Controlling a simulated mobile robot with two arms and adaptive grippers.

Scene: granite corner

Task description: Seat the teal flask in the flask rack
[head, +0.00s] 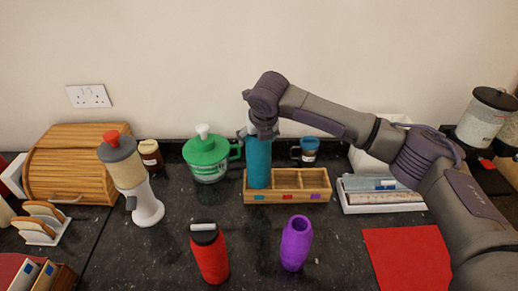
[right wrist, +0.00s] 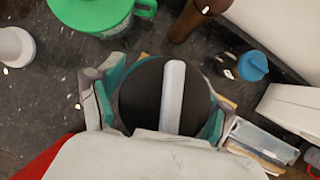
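The teal flask (head: 258,163) stands upright at the left compartment of the wooden flask rack (head: 300,197). Its lower end is hidden behind the rack's front wall, so I cannot tell whether it touches the floor of the compartment. My right gripper (head: 259,131) is around the flask's top from above, fingers against its sides. In the right wrist view, the flask's dark lid with a pale handle strip (right wrist: 172,95) sits between the fingers. The rack's front has blue, red and purple tags; its middle and right compartments look empty. My left gripper is not in view.
A red flask (head: 210,255) and a purple flask (head: 296,243) stand in front of the rack. A green lidded jug (head: 208,158) is to the left, a blue-lidded mug (head: 307,152) behind. A white tray (head: 383,205) and red mat (head: 407,260) lie to the right.

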